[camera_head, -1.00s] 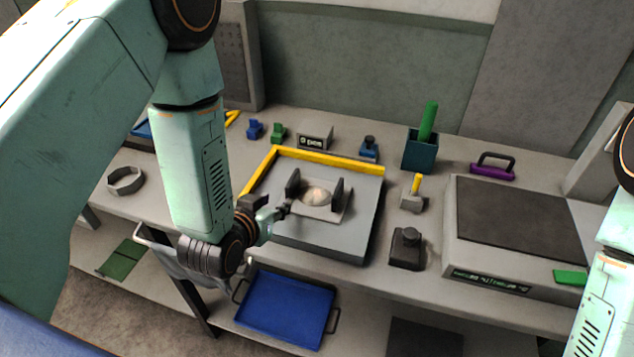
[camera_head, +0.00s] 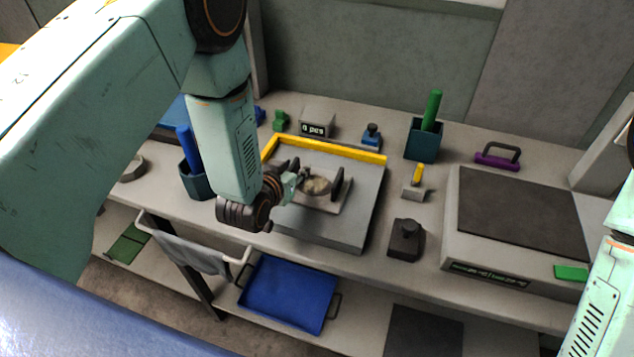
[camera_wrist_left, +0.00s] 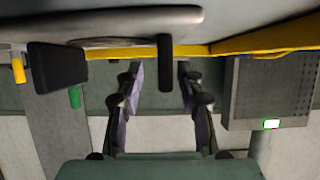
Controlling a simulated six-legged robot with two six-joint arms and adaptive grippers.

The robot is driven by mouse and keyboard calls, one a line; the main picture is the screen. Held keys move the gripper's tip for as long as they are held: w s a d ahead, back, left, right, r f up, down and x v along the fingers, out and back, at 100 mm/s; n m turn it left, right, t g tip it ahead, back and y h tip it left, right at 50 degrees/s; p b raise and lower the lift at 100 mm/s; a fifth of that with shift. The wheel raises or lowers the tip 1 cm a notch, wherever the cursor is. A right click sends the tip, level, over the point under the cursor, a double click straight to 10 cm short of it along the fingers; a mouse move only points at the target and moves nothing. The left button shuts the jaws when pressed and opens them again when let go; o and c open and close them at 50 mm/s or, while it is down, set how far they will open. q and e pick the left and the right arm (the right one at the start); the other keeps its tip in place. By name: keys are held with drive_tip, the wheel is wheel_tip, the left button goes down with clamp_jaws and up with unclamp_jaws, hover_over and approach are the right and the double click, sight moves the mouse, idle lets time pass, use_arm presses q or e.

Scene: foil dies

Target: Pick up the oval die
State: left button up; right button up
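A pale oval piece (camera_head: 318,187), which looks like the oval die, lies on a light square plate between two dark upright blocks (camera_head: 338,183) on the grey press bed (camera_head: 350,226). My left gripper (camera_head: 303,178) is at the left side of this oval and partly covers it. In the left wrist view my left gripper (camera_wrist_left: 160,72) is open, its two fingers apart. A dark upright block (camera_wrist_left: 165,62) shows between the fingers, with a visible gap on each side. A grey oval form (camera_wrist_left: 115,42) shows at the top. My right gripper is out of view.
A yellow fence (camera_head: 330,151) edges the bed's back. A teal cup with a green rod (camera_head: 422,142), a dark weight (camera_head: 406,240) and a scale (camera_head: 520,215) stand to the right. A teal cup with a blue rod (camera_head: 194,180) stands left. A blue tray (camera_head: 289,294) lies below.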

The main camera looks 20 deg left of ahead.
use_arm(q)
drive_tip(key=shift+w+a+f, duration=0.1)
drive_tip(key=shift+w+f, duration=0.1)
drive_tip(key=shift+w, duration=0.05)
drive_tip(key=shift+a, duration=0.3)
drive_tip(key=shift+d, duration=0.35)
drive_tip(key=c, duration=0.5)
drive_tip(key=shift+a, duration=0.15)
drive_tip(key=shift+c, duration=1.4)
drive_tip(key=shift+a, duration=0.15)
clamp_jaws()
drive_tip(key=shift+w+d, duration=0.1)
drive_tip(key=shift+d, duration=0.1)
